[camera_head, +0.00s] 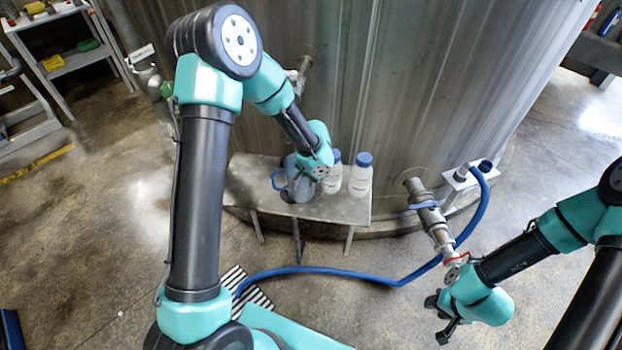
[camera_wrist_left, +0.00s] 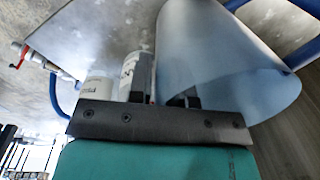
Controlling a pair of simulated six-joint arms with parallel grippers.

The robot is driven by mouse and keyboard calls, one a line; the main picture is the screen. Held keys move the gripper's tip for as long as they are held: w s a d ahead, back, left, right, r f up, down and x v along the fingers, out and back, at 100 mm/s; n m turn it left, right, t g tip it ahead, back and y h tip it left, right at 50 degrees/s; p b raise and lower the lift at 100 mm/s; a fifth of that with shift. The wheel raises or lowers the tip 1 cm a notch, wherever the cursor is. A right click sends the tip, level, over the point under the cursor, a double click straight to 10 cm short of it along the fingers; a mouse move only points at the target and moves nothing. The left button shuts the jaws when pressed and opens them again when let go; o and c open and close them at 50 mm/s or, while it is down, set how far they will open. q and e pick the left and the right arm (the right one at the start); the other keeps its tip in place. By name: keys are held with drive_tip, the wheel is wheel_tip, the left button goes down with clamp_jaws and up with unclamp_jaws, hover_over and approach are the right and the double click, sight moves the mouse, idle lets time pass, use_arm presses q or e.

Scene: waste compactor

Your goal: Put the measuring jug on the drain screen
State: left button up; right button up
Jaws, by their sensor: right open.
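The measuring jug (camera_head: 301,188) is translucent blue-grey with a blue handle and stands on a grey metal bench (camera_head: 347,208). It fills the upper right of the left wrist view (camera_wrist_left: 225,50). My left gripper (camera_wrist_left: 163,92) is right at the jug, with a dark finger at its edge; whether the fingers grip it is unclear. In the head view the wrist hides the fingers. A black-and-white striped grating (camera_head: 256,291), possibly the drain screen, lies on the floor, partly hidden by my left arm. My right gripper (camera_head: 438,321) is open and empty at lower right.
Two white bottles with blue caps, one (camera_head: 361,176) clearly visible, stand on the bench beside the jug. A large metal tank (camera_head: 400,90) stands behind the bench.

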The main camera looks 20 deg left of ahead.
use_arm(q)
drive_tip(key=shift+o, duration=1)
wheel_tip(320, 180, up, 12)
drive_tip(key=shift+s+d+r, duration=0.15)
drive_tip(key=shift+d, duration=0.15)
drive_tip(key=shift+o, duration=0.2)
drive_tip(key=shift+o, duration=0.6)
